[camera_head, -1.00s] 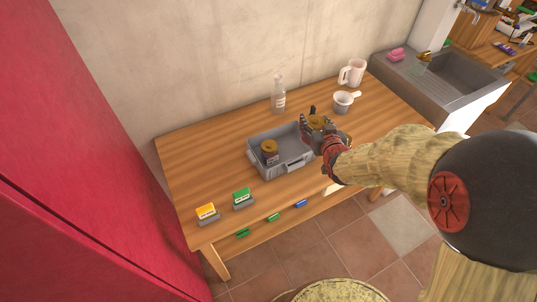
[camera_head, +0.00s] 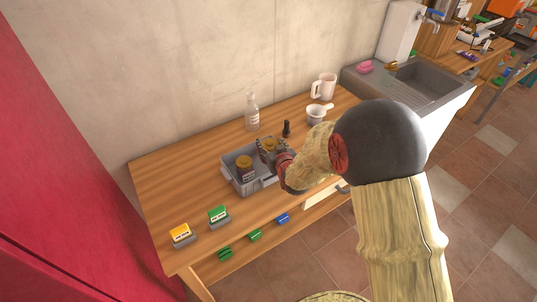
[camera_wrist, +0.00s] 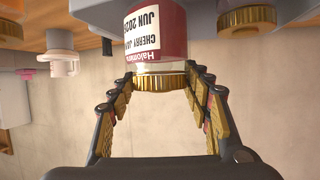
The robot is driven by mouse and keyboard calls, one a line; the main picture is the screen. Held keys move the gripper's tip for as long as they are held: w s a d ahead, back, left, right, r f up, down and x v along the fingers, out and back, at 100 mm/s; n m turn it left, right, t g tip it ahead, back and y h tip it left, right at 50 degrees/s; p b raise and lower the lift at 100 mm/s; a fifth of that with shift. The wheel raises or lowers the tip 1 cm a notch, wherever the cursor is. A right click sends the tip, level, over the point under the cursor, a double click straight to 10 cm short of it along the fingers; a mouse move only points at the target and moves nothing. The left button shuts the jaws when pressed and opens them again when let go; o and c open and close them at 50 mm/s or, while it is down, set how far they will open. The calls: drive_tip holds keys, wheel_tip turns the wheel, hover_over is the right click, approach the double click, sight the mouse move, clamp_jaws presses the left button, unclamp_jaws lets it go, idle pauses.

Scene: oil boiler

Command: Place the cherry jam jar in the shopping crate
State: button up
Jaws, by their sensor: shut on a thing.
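The cherry jam jar (camera_wrist: 155,35), with a red-and-white label reading "CHERRY JA…" and a gold lid, is between the fingertips of my gripper (camera_wrist: 162,78) in the wrist view. My gripper is shut on it near the lid. In the head view, my gripper (camera_head: 270,153) and the jar's gold lid are over the right part of the grey shopping crate (camera_head: 238,187). My fingers hide most of the jar, and I cannot tell whether its base touches the crate floor. The crate stands on the wooden table.
Another gold-lidded jar (camera_head: 245,170) stands in the crate's left part. Behind are a clear bottle (camera_head: 252,112), a small dark item (camera_head: 286,129), a white pot (camera_head: 317,114) and a pink-white mug (camera_head: 323,87). Yellow (camera_head: 181,233) and green (camera_head: 218,214) items stand at front left.

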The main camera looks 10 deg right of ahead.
drive_tip(key=w+f+b, duration=0.1)
drive_tip(key=w+f, duration=0.2)
drive_tip(key=shift+d+f, duration=0.1)
drive_tip(key=shift+d, duration=0.05)
drive_tip(key=shift+s+f+b, duration=0.1)
drive_tip(key=shift+f+b, duration=0.55)
drive_tip(key=shift+f, duration=0.7)
drive_tip(key=shift+f, duration=0.2)
drive_tip(key=o, duration=1.5)
